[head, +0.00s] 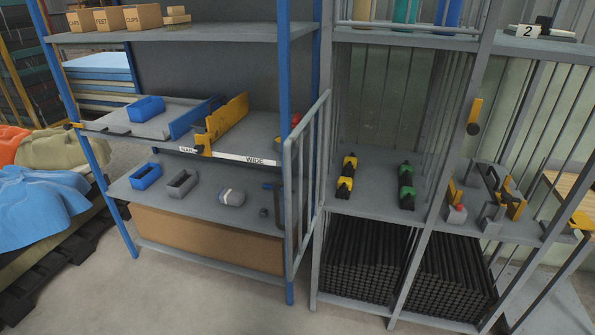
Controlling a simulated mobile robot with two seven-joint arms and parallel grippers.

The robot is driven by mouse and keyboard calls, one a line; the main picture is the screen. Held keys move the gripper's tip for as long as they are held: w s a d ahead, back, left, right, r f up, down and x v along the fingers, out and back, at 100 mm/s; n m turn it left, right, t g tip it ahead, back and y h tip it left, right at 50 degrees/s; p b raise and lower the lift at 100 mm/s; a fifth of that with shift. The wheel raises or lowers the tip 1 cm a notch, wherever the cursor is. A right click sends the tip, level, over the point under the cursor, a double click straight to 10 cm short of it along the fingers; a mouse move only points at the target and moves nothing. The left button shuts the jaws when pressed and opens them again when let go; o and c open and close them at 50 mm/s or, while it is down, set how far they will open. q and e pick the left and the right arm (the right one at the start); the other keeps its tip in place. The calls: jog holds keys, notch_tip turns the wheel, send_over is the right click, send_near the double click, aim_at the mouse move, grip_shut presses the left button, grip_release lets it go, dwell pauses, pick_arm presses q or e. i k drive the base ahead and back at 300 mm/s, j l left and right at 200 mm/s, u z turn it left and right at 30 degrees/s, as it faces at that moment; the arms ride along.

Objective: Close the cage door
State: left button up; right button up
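The cage door (304,180) is a grey barred panel at the middle of the head view. It stands open, swung out at an angle from the left post of the grey cage (326,150), in front of the right side of the blue-posted shelf. The cage's left bay is uncovered at the front. A yellow piece with a black knob (474,117) sits on the post right of that bay; I cannot tell if it is a latch. Neither of my grippers is in view.
The blue-posted shelf (287,60) holds boxes, blue trays and yellow tools. Inside the cage are yellow and green clamps (406,186) and stacked black bars (364,255). A pallet with blue cloth (40,205) stands at the left. The floor (200,300) in front is clear.

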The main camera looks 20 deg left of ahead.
aim_at(288, 183)
jog(key=j+z, duration=0.15)
jog(key=j, duration=0.7)
jog(key=i+j, duration=0.1)
jog(key=j, duration=0.2)
jog(key=i+j, duration=0.1)
jog(key=j, duration=0.15)
jog(key=i+j, duration=0.1)
jog(key=j, duration=0.2)
jog(key=z, duration=0.05)
